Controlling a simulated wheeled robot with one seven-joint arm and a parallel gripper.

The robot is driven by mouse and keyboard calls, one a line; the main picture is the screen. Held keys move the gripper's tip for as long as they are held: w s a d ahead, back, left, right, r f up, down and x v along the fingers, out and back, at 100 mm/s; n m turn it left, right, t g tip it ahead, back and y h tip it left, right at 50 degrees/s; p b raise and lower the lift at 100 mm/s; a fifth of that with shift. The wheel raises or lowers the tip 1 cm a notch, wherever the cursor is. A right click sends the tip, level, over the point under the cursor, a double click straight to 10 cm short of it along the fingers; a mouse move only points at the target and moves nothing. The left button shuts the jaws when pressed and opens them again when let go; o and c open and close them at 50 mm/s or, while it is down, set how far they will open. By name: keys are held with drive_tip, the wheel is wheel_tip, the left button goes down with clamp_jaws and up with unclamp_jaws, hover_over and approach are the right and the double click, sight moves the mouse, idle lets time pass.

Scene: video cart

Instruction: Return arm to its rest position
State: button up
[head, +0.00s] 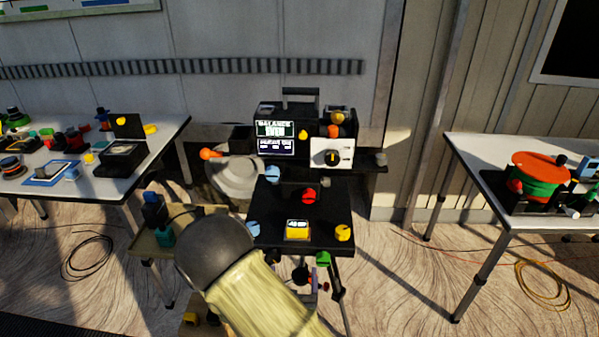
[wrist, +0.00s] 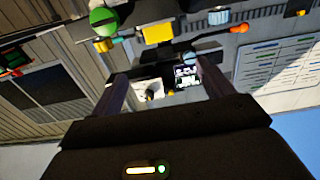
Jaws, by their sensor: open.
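My gripper (wrist: 160,74) shows in the wrist view with its two dark fingers apart and nothing held between them. The cart's white panel with a dark knob (wrist: 148,91) and its lit screens (wrist: 187,75) appear beyond the gap, in a tilted view. In the head view my arm, with a dark round joint and a pale yellow link, rises from the bottom in front of the cart's lower left. I cannot make out my gripper's fingers there. The black video cart (head: 272,232) stands in the middle, with red, blue and yellow knobs on its top.
A black monitor unit (head: 290,112) stands at the cart's back, near the wall. A white table (head: 60,183) with many small devices is at left. Another table (head: 470,150) with a red and green drum (head: 540,175) is at right. Cables (head: 545,285) lie on the floor.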

drive_tip(key=w+d+f+m+g, duration=0.2)
drive_tip(key=w+d+g, duration=0.1)
drive_tip(key=d+g, duration=0.35)
drive_tip(key=s+d+r+n+g, duration=0.2)
drive_tip(key=s+d+r+g, duration=0.65)
drive_tip(key=s+d, duration=0.3)
drive_tip(key=w+p+v, duration=0.2)
drive_tip(key=p+v, duration=1.1)
drive_tip(key=p, duration=0.1)
drive_tip(key=shift+d+r+y, duration=0.3)
drive_tip(key=shift+d+r, duration=0.15)
drive_tip(key=shift+w, duration=0.1)
idle(1.2)
